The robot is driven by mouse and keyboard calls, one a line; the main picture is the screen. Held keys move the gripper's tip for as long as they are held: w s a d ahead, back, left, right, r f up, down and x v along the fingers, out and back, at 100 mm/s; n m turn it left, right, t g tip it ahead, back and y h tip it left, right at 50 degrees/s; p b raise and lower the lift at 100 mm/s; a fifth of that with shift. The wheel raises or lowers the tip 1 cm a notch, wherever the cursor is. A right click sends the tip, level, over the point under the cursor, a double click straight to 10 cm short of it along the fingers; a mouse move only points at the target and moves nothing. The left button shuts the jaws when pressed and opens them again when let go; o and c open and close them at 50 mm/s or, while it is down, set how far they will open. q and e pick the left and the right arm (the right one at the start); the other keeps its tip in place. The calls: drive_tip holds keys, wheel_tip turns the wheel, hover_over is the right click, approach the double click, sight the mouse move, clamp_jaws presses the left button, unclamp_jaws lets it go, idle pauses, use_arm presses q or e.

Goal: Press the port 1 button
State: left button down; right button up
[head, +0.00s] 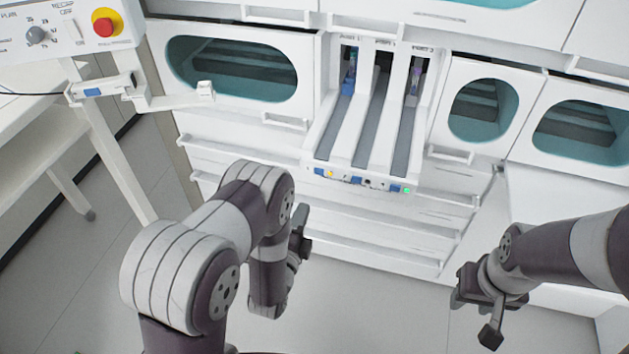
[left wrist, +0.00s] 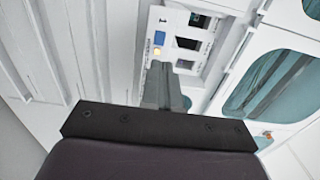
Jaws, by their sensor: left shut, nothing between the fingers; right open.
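A white tube track unit (head: 344,132) with three grey lanes sits in the front wall. Its front edge carries small blue buttons and lights; I cannot read port labels. The leftmost blue button (head: 318,172) has a yellow light (head: 330,174) beside it. The left wrist view shows a blue button (left wrist: 159,38) and a lit yellow light (left wrist: 157,52) just beyond my fingertips. My left gripper (head: 303,232) is shut and empty, below the track's front edge; contact with the panel cannot be told. My right gripper (head: 476,311) is open and empty at lower right.
Tubes (head: 350,75) stand at the back of the outer lanes. A green light (head: 406,190) glows at the right lane. White cabinets with oval windows (head: 240,68) flank the track. A control box with a red knob (head: 103,27) is at upper left. Floor is clear below.

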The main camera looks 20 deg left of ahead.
sight(318, 173)
use_arm(q)
drive_tip(key=w, duration=1)
drive_tip(key=shift+w+d, duration=0.15)
drive_tip(key=shift+w, duration=0.1)
drive_tip(key=shift+w, duration=0.1)
